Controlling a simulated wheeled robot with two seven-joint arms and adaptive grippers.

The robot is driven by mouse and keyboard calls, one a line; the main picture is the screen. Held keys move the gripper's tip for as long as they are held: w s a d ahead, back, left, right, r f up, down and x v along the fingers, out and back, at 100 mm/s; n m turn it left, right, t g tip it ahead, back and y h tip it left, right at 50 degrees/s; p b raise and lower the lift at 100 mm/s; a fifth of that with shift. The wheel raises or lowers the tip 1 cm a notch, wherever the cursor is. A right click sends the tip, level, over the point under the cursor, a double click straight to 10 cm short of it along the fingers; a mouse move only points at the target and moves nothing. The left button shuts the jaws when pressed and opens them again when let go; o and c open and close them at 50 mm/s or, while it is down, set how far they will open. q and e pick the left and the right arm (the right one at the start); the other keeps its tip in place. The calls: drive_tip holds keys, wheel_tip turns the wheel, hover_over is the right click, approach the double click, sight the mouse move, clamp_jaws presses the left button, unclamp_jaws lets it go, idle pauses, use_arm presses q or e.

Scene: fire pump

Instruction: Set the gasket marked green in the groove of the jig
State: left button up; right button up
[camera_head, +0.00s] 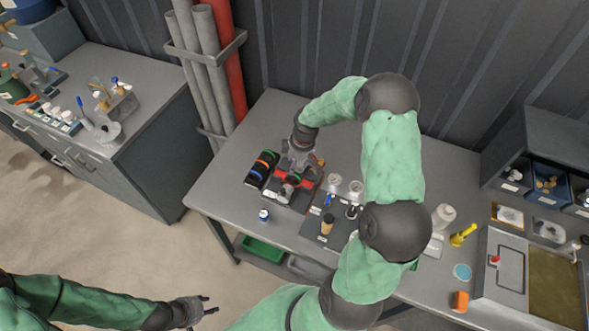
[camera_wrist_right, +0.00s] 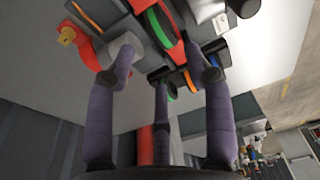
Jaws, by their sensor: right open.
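The gasket marked green (camera_wrist_right: 160,27) is a dark ring with a green band. It lies at the red jig (camera_wrist_right: 182,55), beyond my right fingertips; I cannot tell whether it is seated in the groove. In the head view, green shows at the red jig (camera_head: 284,179) under my right gripper (camera_head: 293,166), which hides part of it. In the wrist view my right gripper (camera_wrist_right: 165,75) has its purple fingers apart, with nothing seen held. My left gripper (camera_head: 209,305) is open and empty, away from the table at the lower left.
A black rack (camera_head: 256,174) with green, blue and orange marks stands left of the jig. A small white-and-blue jar (camera_head: 264,215) stands near the table's front edge. A dark mat (camera_head: 318,222) with small tools lies to the right. The table's left end is clear.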

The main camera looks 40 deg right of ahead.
wheel_tip(320, 180, up, 7)
drive_tip(key=shift+s+d, duration=0.25)
drive_tip(key=shift+s, duration=0.2)
drive_tip(key=shift+f, duration=0.15)
